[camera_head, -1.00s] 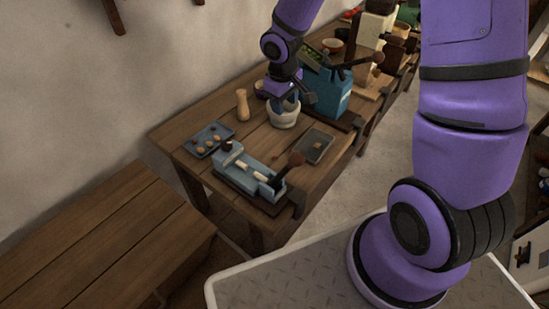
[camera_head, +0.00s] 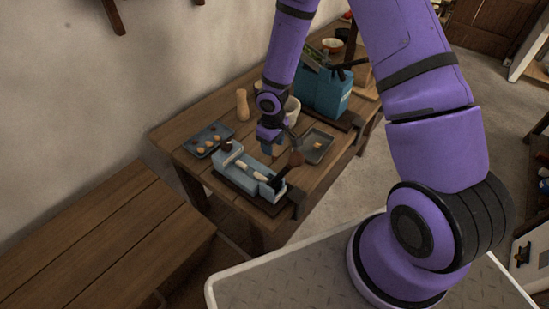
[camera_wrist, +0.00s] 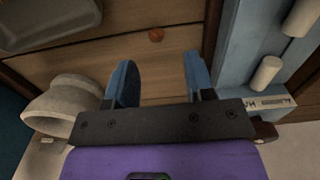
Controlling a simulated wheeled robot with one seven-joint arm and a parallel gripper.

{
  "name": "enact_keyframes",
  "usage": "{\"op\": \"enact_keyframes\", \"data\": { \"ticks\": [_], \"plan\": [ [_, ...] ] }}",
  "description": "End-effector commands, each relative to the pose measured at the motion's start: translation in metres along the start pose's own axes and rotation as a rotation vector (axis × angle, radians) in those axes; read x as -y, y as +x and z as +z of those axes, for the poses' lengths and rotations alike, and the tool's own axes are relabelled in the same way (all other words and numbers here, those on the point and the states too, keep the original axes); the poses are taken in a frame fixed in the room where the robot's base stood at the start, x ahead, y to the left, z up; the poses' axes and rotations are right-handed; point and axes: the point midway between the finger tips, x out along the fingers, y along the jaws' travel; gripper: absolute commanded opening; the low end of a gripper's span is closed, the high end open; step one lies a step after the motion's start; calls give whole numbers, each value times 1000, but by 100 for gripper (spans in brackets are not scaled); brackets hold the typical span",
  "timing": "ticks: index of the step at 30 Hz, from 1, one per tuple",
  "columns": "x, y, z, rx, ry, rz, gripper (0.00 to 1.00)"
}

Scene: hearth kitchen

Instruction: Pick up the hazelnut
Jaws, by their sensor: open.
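A small round reddish-brown nut, apparently the hazelnut (camera_wrist: 156,34), lies on the bare wooden table in the wrist view, just beyond my fingertips. I cannot make it out in the head view. My gripper (camera_wrist: 159,63) is open, with nothing between its two blue fingers. In the head view my gripper (camera_head: 270,148) hangs over the table beside the light blue lever tool.
The light blue tool (camera_head: 243,165) shows right in the wrist view (camera_wrist: 236,60); its dark knobbed lever (camera_head: 296,157) rises nearby. The pale mortar (camera_wrist: 58,108) and a grey tray (camera_wrist: 50,38) are left. A tray of several nuts (camera_head: 200,150), wooden bottle (camera_head: 242,105) and teal box (camera_head: 328,92) stand around.

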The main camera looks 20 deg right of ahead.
Motion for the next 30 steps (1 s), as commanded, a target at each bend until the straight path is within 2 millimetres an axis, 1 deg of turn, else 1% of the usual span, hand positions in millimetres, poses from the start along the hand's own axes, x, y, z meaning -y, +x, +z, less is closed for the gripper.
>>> {"op": "enact_keyframes", "data": {
  "ticks": [4, 9, 12, 15, 22, 28, 29, 30],
  "plan": [
    [-2, 14, 1, 3, -1, 0, 49],
    [-3, 38, 1, 3, -2, 0, 49],
    [-3, 47, 1, 2, -1, 1, 49],
    [-4, 51, 0, 0, 0, 1, 49],
    [-4, 51, 0, -1, 0, 1, 49],
    [-4, 51, 1, 0, 0, 1, 3],
    [-4, 51, 1, 0, 0, 1, 0],
    [-4, 51, 1, 0, 0, 1, 0]
  ]
}}
